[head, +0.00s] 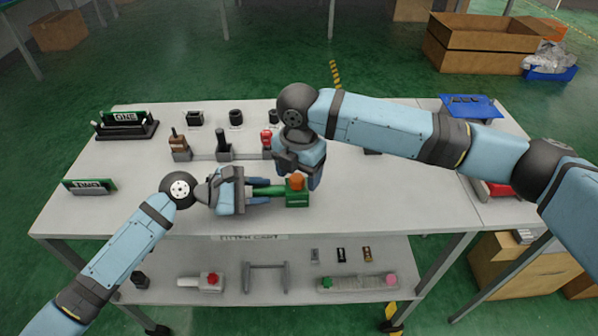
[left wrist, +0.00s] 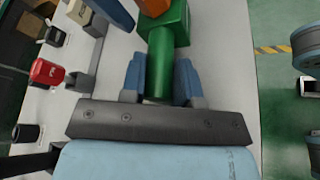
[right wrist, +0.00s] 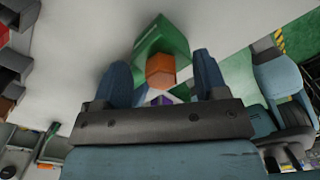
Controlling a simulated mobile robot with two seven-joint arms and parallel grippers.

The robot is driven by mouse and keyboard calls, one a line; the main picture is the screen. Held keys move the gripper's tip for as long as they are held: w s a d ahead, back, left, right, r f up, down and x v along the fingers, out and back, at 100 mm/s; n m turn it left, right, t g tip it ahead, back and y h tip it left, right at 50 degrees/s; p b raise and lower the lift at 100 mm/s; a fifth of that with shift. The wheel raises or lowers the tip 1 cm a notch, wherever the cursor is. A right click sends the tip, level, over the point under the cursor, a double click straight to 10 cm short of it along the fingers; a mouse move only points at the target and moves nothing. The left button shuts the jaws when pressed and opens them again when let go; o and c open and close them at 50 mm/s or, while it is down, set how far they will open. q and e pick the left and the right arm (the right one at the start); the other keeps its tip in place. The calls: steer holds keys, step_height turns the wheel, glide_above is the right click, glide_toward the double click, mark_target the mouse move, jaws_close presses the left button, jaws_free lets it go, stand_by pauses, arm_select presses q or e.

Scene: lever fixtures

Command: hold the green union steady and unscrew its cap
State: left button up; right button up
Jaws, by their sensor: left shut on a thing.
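The green union (head: 297,199) is a green block with a green pipe, lying near the front middle of the table. Its orange hexagonal cap (head: 297,182) is on top of the block. My left gripper (head: 264,191) is shut on the green pipe; its blue fingers flank the pipe (left wrist: 160,65) in the left wrist view. I cannot tell whether either finger touches the cap.
A row of fixtures stands behind, including a red one (head: 266,138) and a black one (head: 223,145). Green-labelled stands (head: 125,125) are at the left. A blue tray (head: 470,106) is at the right. The table front (head: 330,215) is clear.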

mark_target(299, 180)
stand_by(0.3)
steer(key=shift+r, duration=1.5)
steer(key=m, duration=0.5)
steer(key=shift+s+d+m, duration=0.1)
steer(key=shift+s+m, duration=0.1)
steer(key=shift+m, duration=0.1)
steer(key=m, duration=0.6)
steer(key=shift+s, duration=0.2)
steer(key=m, duration=0.5)
steer(key=shift+s, duration=0.15)
steer(key=m, duration=0.6)
steer(key=shift+s, duration=0.1)
steer(key=shift+f, duration=0.15)
steer(key=shift+f, duration=1.35)
